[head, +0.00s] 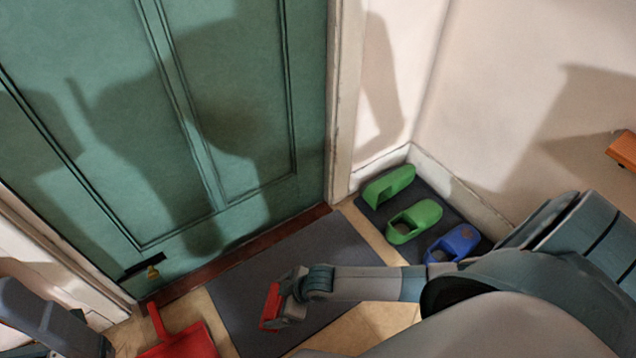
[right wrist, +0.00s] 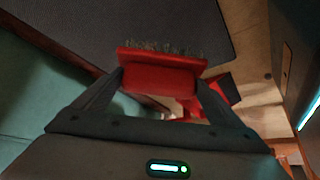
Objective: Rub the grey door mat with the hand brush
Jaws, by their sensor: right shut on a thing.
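The grey door mat (head: 335,245) lies flat on the floor in front of the green door; part of it shows in the right wrist view (right wrist: 130,18). My right gripper (head: 284,300) is over the mat, shut on the red hand brush (head: 271,306). In the right wrist view the brush (right wrist: 158,75) sits between the two fingers, with its dark bristles along the far edge. I cannot tell whether the bristles touch the mat. My left arm shows at the lower left of the head view, but its gripper is not visible.
A red dustpan (head: 182,341) lies left of the mat. Green slippers (head: 414,220) and a blue slipper (head: 455,243) stand on a dark tray (head: 428,190) to the right. The green door (head: 240,90) and its sill (head: 235,247) bound the mat behind.

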